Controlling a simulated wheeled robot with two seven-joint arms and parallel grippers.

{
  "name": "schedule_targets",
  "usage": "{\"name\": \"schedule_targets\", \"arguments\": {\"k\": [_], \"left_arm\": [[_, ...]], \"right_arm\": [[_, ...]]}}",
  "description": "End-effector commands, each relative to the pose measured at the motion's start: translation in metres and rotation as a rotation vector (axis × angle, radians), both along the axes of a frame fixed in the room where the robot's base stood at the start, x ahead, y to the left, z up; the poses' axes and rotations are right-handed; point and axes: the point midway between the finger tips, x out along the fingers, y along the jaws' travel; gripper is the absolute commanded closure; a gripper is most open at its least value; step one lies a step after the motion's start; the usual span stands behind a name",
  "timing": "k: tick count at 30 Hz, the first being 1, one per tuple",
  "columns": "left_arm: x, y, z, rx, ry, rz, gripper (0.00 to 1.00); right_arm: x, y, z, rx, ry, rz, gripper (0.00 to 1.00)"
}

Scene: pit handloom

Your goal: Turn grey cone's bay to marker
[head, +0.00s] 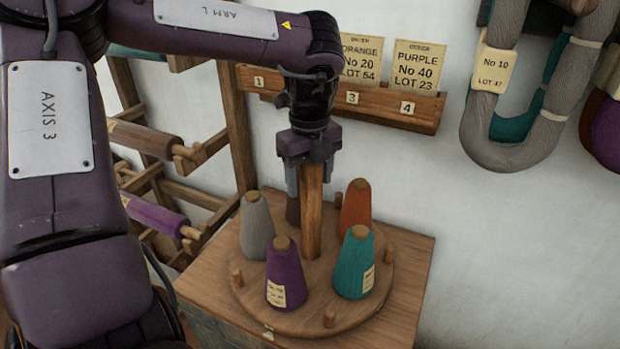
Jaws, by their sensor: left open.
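The grey cone (257,228) stands upright at the left rear of a round wooden turntable (305,302). A purple cone (286,275) stands at the front left, a teal cone (354,262) at the front right and an orange-brown cone (356,212) at the right rear. A dark brown cone (293,211) is mostly hidden behind the central wooden post (312,225). A small pale mark (268,333) shows at the front, possibly the marker. My left gripper (308,178) points down, open, at the post's top; contact is unclear. My right gripper is not in view.
Short pegs (329,318) stand between cones near the turntable rim. The turntable sits on a wooden box (405,275). A card rack (385,107) and yarn hanks (512,150) hang on the wall behind. A bobbin rack (240,130) stands at left.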

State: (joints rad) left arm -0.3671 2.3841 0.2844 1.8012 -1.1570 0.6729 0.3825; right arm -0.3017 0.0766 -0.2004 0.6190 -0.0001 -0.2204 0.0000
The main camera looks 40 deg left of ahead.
Motion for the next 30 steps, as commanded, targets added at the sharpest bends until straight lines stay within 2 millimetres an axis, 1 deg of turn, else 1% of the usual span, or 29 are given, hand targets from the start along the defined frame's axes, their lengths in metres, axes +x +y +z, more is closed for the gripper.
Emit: {"name": "schedule_targets", "arguments": {"k": [4,12,26,30], "left_arm": [[-0.0003,-0.0005,-0.0102,-0.002,0.001,-0.001,0.40],[-0.0001,-0.0004,-0.0120,0.000,-0.001,0.000,0.40],[0.0000,-0.0002,-0.0116,0.000,-0.001,0.000,1.00],[0.0000,-0.0002,-0.0117,-0.001,-0.002,0.001,1.00]], "right_arm": [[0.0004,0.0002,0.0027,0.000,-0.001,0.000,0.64],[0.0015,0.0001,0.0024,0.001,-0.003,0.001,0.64],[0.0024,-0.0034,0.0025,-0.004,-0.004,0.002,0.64],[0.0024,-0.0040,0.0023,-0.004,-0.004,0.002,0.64]]}}
